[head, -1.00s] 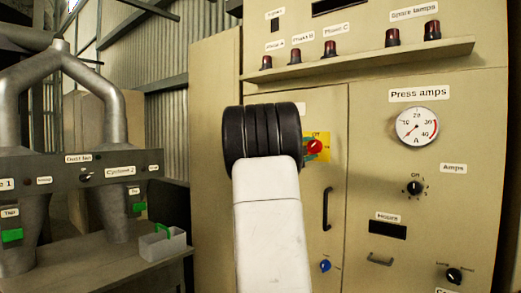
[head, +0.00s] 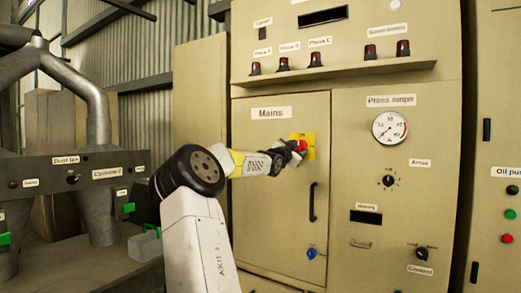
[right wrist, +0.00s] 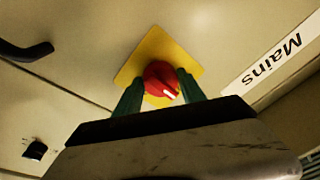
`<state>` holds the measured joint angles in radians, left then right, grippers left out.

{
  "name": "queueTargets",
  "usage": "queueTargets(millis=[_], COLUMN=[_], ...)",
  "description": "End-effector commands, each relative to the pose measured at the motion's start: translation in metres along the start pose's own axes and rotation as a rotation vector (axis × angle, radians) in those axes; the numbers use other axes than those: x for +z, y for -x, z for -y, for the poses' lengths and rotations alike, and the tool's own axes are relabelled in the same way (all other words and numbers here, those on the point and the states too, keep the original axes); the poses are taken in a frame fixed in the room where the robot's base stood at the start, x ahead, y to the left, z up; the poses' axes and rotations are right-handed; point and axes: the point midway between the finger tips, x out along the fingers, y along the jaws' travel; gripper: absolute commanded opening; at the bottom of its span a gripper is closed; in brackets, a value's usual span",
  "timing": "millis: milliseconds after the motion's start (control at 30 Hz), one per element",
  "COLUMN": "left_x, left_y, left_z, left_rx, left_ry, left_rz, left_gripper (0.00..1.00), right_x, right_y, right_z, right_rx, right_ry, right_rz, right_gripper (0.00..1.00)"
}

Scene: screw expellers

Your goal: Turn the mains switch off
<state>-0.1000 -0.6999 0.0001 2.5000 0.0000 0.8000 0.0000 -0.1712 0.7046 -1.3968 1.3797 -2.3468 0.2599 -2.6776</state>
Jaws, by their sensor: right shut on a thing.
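The mains switch is a red rotary knob (head: 303,145) on a yellow plate (head: 309,139) below the "Mains" label (head: 271,113) on the cabinet door. My right gripper (head: 297,148) reaches it from the left and partly covers it in the head view. In the right wrist view the red knob (right wrist: 161,81) sits between the two green fingers of the right gripper (right wrist: 161,88), which is shut on it. A white mark shows on the knob; the yellow plate (right wrist: 150,52) is behind it. I cannot read the switch position. My left gripper is not in view.
The cabinet door has a black handle (head: 312,202) and a blue knob (head: 311,253) below the switch. A ledge with dark red lamps (head: 316,60) juts out above. A dark panel with grey pipes (head: 98,118) stands at the left.

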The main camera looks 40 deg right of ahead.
Motion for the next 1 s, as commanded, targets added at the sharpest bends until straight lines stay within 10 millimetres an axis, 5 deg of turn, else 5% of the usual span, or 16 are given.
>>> queueTargets(millis=[633,667,700,767,1000], left_x=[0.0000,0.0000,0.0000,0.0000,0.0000], left_y=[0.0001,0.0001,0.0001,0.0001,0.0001], left_z=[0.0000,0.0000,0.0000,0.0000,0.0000], left_rx=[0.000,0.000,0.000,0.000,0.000], left_ry=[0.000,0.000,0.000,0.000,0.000], left_rz=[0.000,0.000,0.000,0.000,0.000], left_gripper=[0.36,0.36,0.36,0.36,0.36], right_x=[0.0018,0.0018,0.0018,0.0016,0.0007], right_y=[-0.0019,-0.0018,-0.0018,-0.0018,-0.0019], right_z=[-0.0006,-0.0006,-0.0006,-0.0006,-0.0006], right_rx=[-0.007,-0.007,-0.007,-0.007,-0.007], right_ry=[0.057,0.057,0.057,0.057,0.055], right_rz=[0.008,0.008,0.008,0.008,0.006], right_gripper=[0.00,0.49,0.57,0.69,0.69])
